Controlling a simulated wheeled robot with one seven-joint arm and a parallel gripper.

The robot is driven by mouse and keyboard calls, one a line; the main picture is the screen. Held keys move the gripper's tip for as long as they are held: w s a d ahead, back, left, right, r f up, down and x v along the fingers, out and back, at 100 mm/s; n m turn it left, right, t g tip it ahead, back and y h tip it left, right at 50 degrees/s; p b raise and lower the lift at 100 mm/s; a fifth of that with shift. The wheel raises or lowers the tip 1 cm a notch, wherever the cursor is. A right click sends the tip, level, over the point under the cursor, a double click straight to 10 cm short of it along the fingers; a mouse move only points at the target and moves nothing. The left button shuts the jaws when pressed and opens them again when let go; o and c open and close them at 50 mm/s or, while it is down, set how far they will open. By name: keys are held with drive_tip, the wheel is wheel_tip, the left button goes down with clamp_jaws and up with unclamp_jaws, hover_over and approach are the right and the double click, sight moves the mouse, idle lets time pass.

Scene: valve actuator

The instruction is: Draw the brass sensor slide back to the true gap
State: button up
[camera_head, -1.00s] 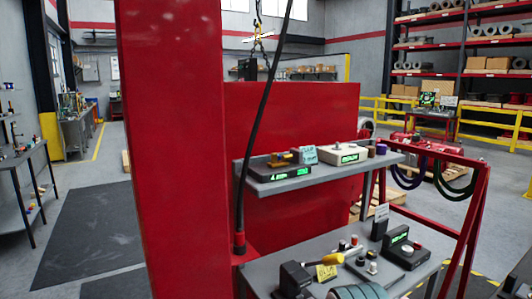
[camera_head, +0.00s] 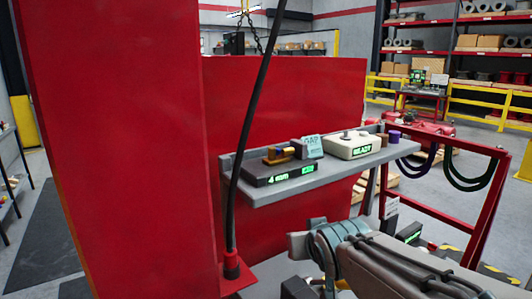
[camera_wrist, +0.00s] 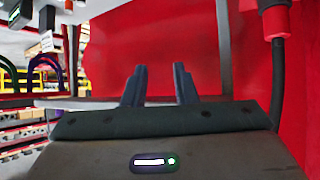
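The brass sensor slide (camera_head: 279,157) sits on top of a dark gauge block (camera_head: 284,175) on the grey upper shelf. The block's green display seems to read 4 mm. In the head view my arm's grey and blue wrist is low at the front, below the shelf, and its fingertips cannot be made out. In the wrist view my gripper (camera_wrist: 159,84) has two dark fingers standing apart, with nothing between them and the red panel beyond. The brass slide is not recognisable in the wrist view.
A blue GAP tag (camera_head: 312,146) stands just right of the slide. A white box (camera_head: 352,147) reading READY is further right. A black cable (camera_head: 240,150) hangs in front of the shelf's left end. A red column (camera_head: 120,150) fills the left.

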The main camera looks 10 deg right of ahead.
drive_tip(key=w+r+t, duration=0.3)
drive_tip(key=w+r, duration=0.2)
drive_tip(key=n+t+y, duration=0.2)
drive_tip(key=t+y, duration=0.1)
drive_tip(key=t, duration=0.1)
approach(273, 153)
drive_tip(key=w+p, duration=0.1)
drive_tip(key=w, duration=0.2)
drive_tip(key=w+a+p, duration=0.1)
drive_tip(key=w, duration=0.3)
drive_tip(key=w+p, duration=0.2)
drive_tip(key=w, duration=0.2)
drive_tip(key=shift+a, duration=0.15)
clamp_jaws()
